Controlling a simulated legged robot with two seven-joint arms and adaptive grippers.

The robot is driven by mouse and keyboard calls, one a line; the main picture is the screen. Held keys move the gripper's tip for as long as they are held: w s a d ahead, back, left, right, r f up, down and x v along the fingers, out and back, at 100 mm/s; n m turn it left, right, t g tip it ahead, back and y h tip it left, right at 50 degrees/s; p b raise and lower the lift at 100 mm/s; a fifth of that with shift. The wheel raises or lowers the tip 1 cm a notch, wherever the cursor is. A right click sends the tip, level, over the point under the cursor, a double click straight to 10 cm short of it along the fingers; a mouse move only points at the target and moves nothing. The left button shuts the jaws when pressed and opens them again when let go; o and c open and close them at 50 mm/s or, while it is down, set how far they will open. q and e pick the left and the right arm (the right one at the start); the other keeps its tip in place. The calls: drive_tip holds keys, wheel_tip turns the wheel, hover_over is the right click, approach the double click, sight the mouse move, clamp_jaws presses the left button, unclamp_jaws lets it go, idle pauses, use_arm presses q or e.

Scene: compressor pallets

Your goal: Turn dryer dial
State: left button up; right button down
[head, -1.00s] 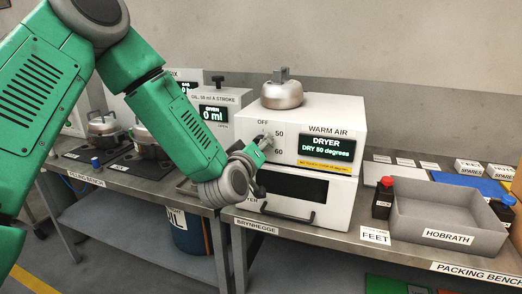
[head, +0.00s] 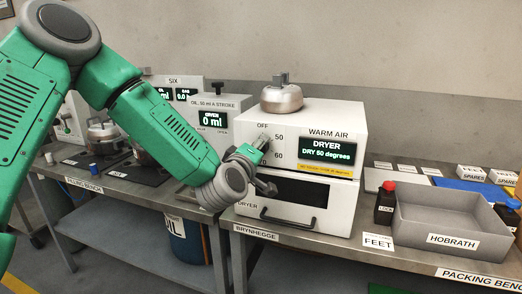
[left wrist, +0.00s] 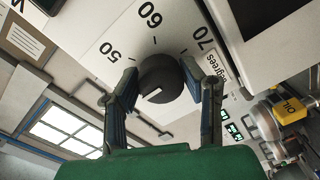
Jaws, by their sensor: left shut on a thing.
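The white warm-air dryer (head: 335,115) stands on the bench, its lit display (head: 327,150) showing a DRY reading in degrees. My left gripper (head: 260,148) is at the upper left of its front, beside the OFF, 50 and 60 marks, and mostly hides the dial there. In the left wrist view, the round dark dial (left wrist: 162,78) sits between the two fingers of my left gripper (left wrist: 160,70), which are shut on it from both sides. A white mark on the dial points to the lower left, away from the printed 60. My right gripper is not in view.
A metal kettle-like stone (head: 281,97) with a handle stands on the dryer. A drawer handle (head: 287,220) sticks out below. A grey HOBRATH tray (head: 450,240) and a dark red-capped bottle (head: 386,203) are to the right. An oil machine (head: 212,103) stands at left.

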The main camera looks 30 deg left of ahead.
use_arm(q)
drive_tip(key=shift+a+f, duration=0.1)
drive_tip(key=shift+f, duration=0.05)
drive_tip(key=o, duration=1)
drive_tip(key=shift+s, duration=0.1)
drive_tip(key=shift+o, duration=0.7)
drive_tip(key=shift+a, duration=0.15)
drive_tip(key=v, duration=0.7)
drive_tip(key=shift+s, duration=0.25)
drive_tip(key=shift+f, duration=0.1)
